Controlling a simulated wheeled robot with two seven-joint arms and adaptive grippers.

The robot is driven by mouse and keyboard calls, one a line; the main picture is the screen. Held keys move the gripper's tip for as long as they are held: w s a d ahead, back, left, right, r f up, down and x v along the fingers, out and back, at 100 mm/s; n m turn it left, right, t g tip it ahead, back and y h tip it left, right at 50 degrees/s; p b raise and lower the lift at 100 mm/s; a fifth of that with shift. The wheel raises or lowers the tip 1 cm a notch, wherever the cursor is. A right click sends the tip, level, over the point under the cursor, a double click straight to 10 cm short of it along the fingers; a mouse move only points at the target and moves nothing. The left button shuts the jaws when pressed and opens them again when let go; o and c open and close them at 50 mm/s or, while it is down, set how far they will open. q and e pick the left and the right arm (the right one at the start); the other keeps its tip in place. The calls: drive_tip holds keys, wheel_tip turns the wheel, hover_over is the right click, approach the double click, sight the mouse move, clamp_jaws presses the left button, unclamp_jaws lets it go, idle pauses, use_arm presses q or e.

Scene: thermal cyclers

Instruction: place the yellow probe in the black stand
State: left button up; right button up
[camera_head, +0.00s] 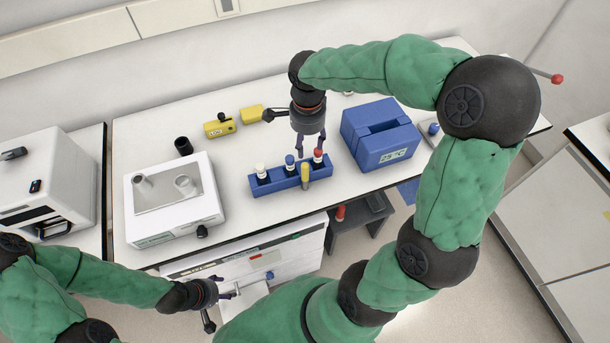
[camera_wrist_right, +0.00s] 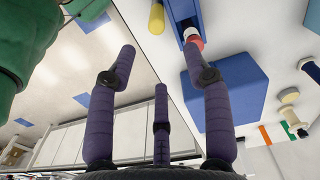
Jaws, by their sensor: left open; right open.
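The yellow probe (camera_head: 305,172) is a short upright cylinder at the front side of the blue rack (camera_head: 262,190), near its right end; I cannot tell whether it sits in the rack. It also shows at the top of the right wrist view (camera_wrist_right: 156,18). A black cup-like cylinder (camera_head: 183,147), which may be the black stand, is at the left of the table behind the white device. My right gripper (camera_head: 311,147) is open and empty, above the rack by the red-capped vial (camera_head: 318,157). My left gripper (camera_head: 228,288) is open and empty, low in front of the table.
White-capped (camera_head: 261,171) and blue-capped (camera_head: 290,164) vials stand in the rack. A blue box (camera_head: 378,140) marked 25°C is to its right. The white device (camera_head: 172,200) is to its left.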

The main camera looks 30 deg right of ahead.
sight(305, 165)
drive_tip(key=shift+f+m, duration=0.1)
drive_tip(key=shift+m, duration=0.6)
drive_tip(key=shift+f, duration=0.4)
wheel_tip(305, 165, down, 5)
drive_tip(key=shift+r+b, duration=0.15)
drive_tip(key=shift+b, duration=0.25)
drive_tip(key=shift+a+f+b, duration=0.15)
drive_tip(key=shift+a+f, duration=0.05)
drive_tip(key=shift+f, duration=1.1)
drive_tip(key=shift+a+f+b, duration=0.15)
drive_tip(key=shift+a+f, duration=0.05)
drive_tip(key=shift+f, duration=1.1)
clamp_jaws()
